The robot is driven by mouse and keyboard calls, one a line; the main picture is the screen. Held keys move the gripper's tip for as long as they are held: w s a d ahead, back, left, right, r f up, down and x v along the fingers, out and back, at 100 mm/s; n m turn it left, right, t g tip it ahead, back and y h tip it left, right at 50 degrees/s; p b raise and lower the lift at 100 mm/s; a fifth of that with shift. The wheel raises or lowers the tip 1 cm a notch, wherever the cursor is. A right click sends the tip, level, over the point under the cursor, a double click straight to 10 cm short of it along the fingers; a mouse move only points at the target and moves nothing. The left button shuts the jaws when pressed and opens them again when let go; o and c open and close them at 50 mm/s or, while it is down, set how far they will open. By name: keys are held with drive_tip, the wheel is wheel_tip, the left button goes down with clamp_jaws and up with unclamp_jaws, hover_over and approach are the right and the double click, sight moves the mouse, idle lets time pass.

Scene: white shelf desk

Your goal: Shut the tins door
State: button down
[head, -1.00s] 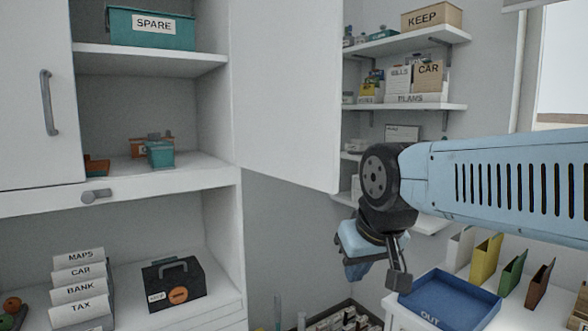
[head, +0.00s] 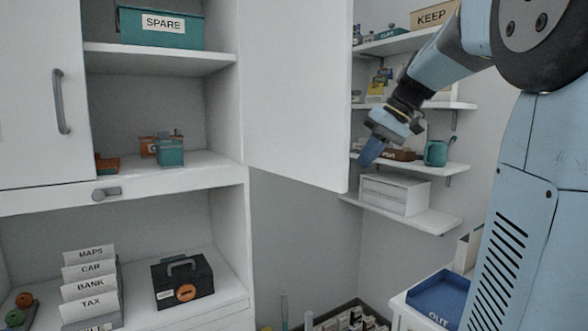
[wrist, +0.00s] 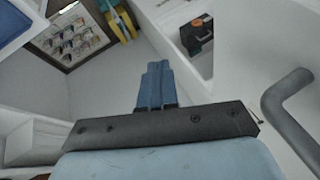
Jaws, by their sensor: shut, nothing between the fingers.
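The open tins door (head: 292,95) is a white panel hinged at the right side of the upper cabinet, swung outward in the head view. Small orange and teal tins (head: 170,152) stand on the shelf inside. My gripper (head: 368,158) is just right of the door's free edge, pointing down, with a small gap in the picture; I cannot tell the depth. Its blue fingers (wrist: 155,85) are together and empty in the wrist view. A grey bar handle (wrist: 292,115) on a white surface, seemingly the door's outer face, is to their right.
The left cabinet door (head: 30,95) is shut. Wall shelves (head: 425,165) with a teal watering can (head: 436,152) are behind my gripper. A white drawer box (head: 393,194) and a blue tray (head: 440,298) lie lower right. A black toolbox (head: 182,282) sits on the lower shelf.

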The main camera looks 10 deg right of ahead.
sight(313, 167)
drive_tip(key=w+a+r+n+g+y, duration=0.2)
drive_tip(key=w+r+n, duration=0.2)
drive_tip(key=w+r, duration=0.15)
drive_tip(key=shift+s+a+r+x, duration=0.2)
drive_tip(key=shift+s+a+x, duration=0.15)
drive_tip(key=shift+x, duration=1.75)
drive_tip(key=shift+s+a+r+x, duration=0.25)
drive_tip(key=shift+a+x, duration=0.15)
drive_tip(key=shift+x, duration=1.7)
drive_tip(key=shift+s+a+r+x, duration=0.25)
drive_tip(key=shift+a+x, duration=0.1)
drive_tip(key=shift+x, duration=1.8)
